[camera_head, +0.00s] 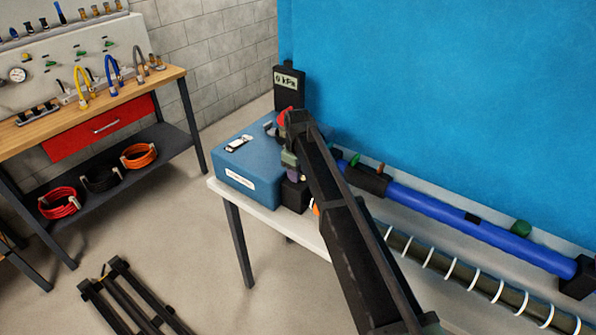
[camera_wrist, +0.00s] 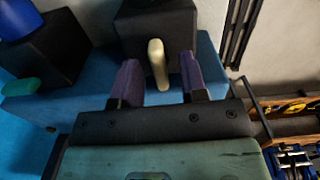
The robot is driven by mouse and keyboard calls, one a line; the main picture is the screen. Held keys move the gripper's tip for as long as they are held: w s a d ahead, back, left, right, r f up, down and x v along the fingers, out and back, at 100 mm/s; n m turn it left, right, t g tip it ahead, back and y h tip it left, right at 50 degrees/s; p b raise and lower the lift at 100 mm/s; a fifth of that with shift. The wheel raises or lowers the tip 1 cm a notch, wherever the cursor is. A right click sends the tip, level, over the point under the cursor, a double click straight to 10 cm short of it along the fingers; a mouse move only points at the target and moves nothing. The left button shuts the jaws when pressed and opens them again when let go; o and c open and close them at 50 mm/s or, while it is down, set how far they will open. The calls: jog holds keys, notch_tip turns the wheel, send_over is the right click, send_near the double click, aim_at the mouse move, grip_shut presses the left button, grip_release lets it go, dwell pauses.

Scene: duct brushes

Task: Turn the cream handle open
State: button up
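The cream handle (camera_wrist: 158,63) is a short, narrow bar on the face of a dark block (camera_wrist: 181,30) in the wrist view. My gripper (camera_wrist: 159,72) is open, with one purple finger on each side of the handle. Gaps show between the handle and both fingers, so it is not gripped. In the head view my gripper (camera_head: 292,171) is beside the blue box, above a dark block (camera_head: 294,194).
The blue box (camera_head: 247,182) sits on a white-topped table (camera_head: 231,194). A blue duct (camera_head: 440,218) and a ringed dark duct (camera_head: 455,270) run to the right. A gauge reading kPa (camera_head: 288,82) stands behind. A green handle (camera_wrist: 20,86) is at left in the wrist view.

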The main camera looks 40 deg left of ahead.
jog(key=shift+r, duration=0.1)
notch_tip(320, 180, up, 11)
jog(key=p, duration=1.1)
jog(key=shift+f, duration=0.2)
jog(key=s+d+f+m+b, duration=0.1)
jog(key=s+d+m, duration=0.2)
jog(key=d, duration=1.8)
jog(key=s+d+m+b, duration=0.1)
jog(key=s+d+m, duration=0.2)
jog(key=d+m, duration=0.6)
jog(key=s+d+f+m+b, duration=0.1)
jog(key=s+d+m, duration=0.2)
jog(key=d, duration=3)
jog(key=m, duration=0.3)
jog(key=shift+s+f+m, duration=0.25)
jog(key=shift+f+m, duration=0.05)
jog(key=shift+f, duration=0.05)
